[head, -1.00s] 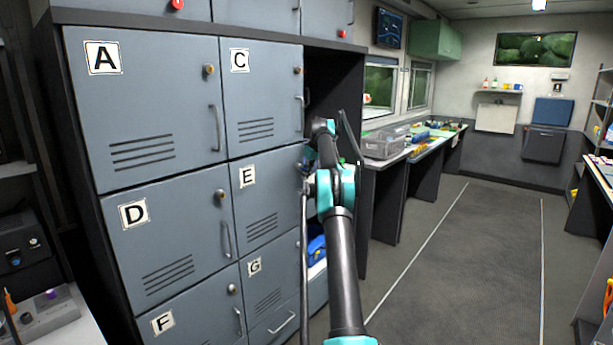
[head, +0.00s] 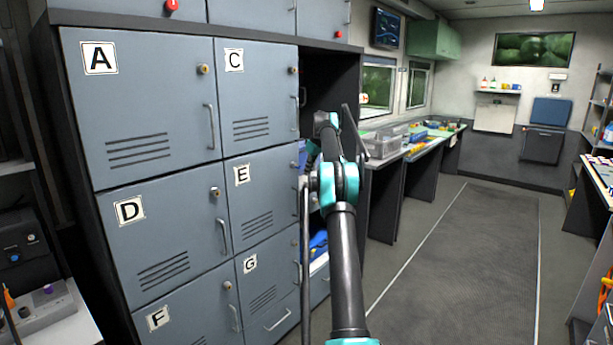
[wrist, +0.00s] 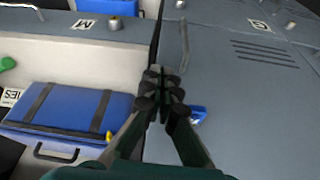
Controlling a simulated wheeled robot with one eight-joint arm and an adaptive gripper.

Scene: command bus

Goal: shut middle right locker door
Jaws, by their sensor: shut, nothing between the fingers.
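The grey locker bank fills the left of the head view, with shut door C (head: 262,95), door E (head: 262,205) and door G (head: 268,275). Right of them is an open column holding a blue case (head: 318,243), also large in the wrist view (wrist: 70,110). A dark slanted panel (head: 351,128) behind my arm may be the open middle right door, nearly edge-on; I cannot be sure. My gripper (wrist: 163,75) is shut and empty, between the blue case's compartment and a grey locker front (wrist: 250,90). In the head view my arm hides the fingers.
A counter with a clear bin (head: 382,143) runs along the wall right of the lockers. The floor mat (head: 455,260) in the aisle is clear. A desk with equipment (head: 50,310) stands at the lower left.

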